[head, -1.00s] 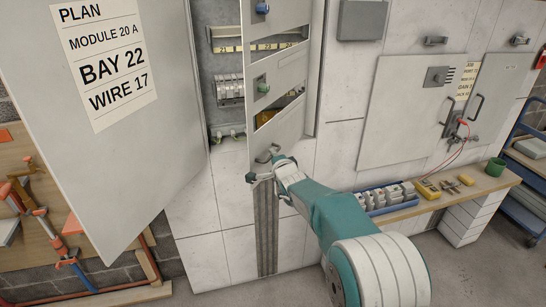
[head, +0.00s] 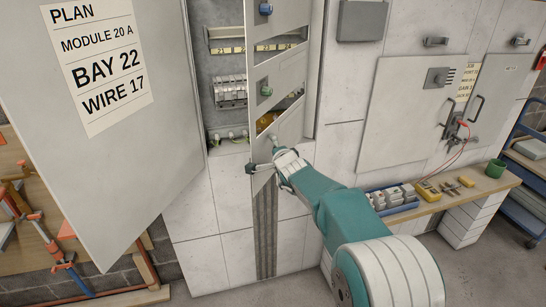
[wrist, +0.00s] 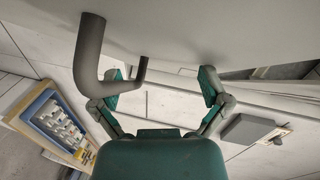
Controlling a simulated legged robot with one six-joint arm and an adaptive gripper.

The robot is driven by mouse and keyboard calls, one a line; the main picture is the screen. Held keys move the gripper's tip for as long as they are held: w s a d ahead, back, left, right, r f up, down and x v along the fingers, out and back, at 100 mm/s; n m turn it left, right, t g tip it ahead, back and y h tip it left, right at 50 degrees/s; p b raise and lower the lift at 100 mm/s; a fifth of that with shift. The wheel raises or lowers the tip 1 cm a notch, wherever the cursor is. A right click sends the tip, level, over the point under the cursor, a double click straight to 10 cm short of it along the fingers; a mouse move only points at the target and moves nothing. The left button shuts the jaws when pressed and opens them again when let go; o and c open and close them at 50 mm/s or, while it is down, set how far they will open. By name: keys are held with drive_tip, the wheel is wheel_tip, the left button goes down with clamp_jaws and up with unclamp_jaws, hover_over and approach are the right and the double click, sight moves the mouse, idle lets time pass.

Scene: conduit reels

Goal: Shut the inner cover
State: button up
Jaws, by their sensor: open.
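The inner cover (head: 285,75) is a pale grey panel with slots and knobs, standing open, swung out from the cabinet. Modules and a yellow numbered strip show behind its left edge. In the wrist view the grey bent handle (wrist: 88,55) stands out from the cover face (wrist: 230,25), close to the left finger. My gripper (wrist: 160,88) has its two green-padded fingers spread wide, with nothing clamped between them. Contact with the cover is unclear.
The outer door (head: 150,150) with the printed plan sheet (head: 95,60) stands open at left. A workbench (head: 450,198) at right holds a blue tray (head: 400,209) of modules, a yellow meter (head: 427,191) and a green mug (head: 495,168). A blue cart (head: 528,195) stands far right.

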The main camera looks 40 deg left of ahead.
sight(270, 127)
drive_tip(key=shift+o, duration=0.3)
drive_tip(key=shift+y, duration=0.5)
drive_tip(key=r, duration=0.4)
drive_tip(key=a+r, duration=0.1)
drive_tip(key=r, duration=0.1)
drive_tip(key=shift+s+r, duration=0.1)
drive_tip(key=shift+d+r, duration=0.1)
drive_tip(key=shift+r, duration=0.15)
drive_tip(key=shift+d+r, duration=0.25)
drive_tip(key=shift+d, duration=0.1)
drive_tip(key=shift+h, duration=0.5)
drive_tip(key=f, duration=0.1)
drive_tip(key=d+f, duration=0.1)
drive_tip(key=f, duration=0.1)
drive_tip(key=d+f, duration=0.1)
drive_tip(key=shift+s+d+f, duration=0.15)
drive_tip(key=shift+s+f, duration=0.15)
drive_tip(key=shift+f, duration=0.05)
drive_tip(key=shift+c, duration=0.9)
drive_tip(key=shift+s+d+r, duration=0.1)
drive_tip(key=shift+s+d, duration=0.05)
drive_tip(key=shift+d, duration=0.35)
drive_tip(key=f+v, duration=0.1)
drive_tip(key=v, duration=0.6)
drive_tip(key=shift+d+f, duration=0.25)
drive_tip(key=shift+d, duration=0.2)
